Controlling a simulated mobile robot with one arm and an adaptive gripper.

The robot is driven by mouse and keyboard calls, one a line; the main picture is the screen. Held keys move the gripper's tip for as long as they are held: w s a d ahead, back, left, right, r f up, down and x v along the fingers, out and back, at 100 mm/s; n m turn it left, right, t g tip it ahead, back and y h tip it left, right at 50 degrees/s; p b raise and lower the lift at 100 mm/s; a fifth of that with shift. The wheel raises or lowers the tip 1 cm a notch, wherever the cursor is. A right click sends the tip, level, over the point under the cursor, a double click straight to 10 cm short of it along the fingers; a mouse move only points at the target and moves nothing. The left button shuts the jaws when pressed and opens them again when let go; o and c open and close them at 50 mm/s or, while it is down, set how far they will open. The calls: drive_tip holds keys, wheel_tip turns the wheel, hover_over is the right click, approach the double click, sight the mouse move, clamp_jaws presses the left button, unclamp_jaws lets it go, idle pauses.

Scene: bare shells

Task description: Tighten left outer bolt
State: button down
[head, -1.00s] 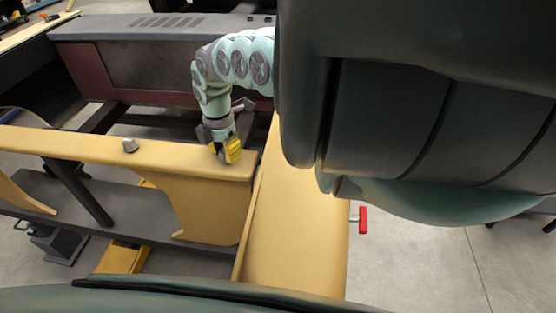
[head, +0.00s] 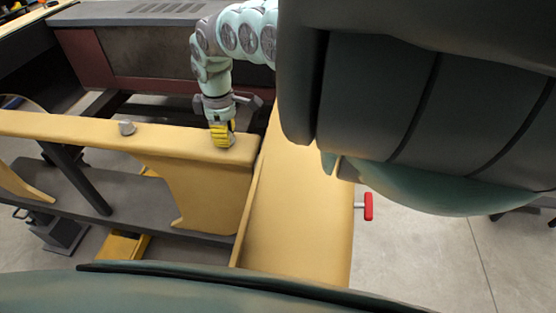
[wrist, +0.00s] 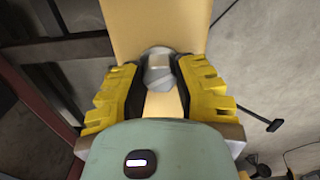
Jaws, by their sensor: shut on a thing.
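My gripper (head: 222,136) with yellow fingers points down onto the right end of the yellow beam (head: 75,140). In the wrist view, my gripper (wrist: 157,76) has a finger on each side of a grey bolt head (wrist: 157,62) and is shut on it. The bolt stands on the yellow surface (wrist: 155,25). In the head view that bolt is hidden behind the fingers. Which bolt is the left outer one cannot be told for sure.
A wide yellow beam (head: 297,215) runs toward the front, right of my gripper. A red-handled tool (head: 368,206) sticks out at its right side. A grey and dark red structure (head: 160,55) stands behind. Grey floor (head: 430,255) is clear at right.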

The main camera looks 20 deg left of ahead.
drive_tip(key=m, duration=0.5)
drive_tip(key=shift+d+m+b, duration=0.1)
drive_tip(key=shift+m+b, duration=0.3)
drive_tip(key=m, duration=1.2)
drive_tip(key=shift+m, duration=0.3)
drive_tip(key=m, duration=0.4)
drive_tip(key=shift+m+b, duration=0.3)
drive_tip(key=shift+m, duration=0.6)
idle(0.3)
drive_tip(key=c, duration=0.6)
unclamp_jaws()
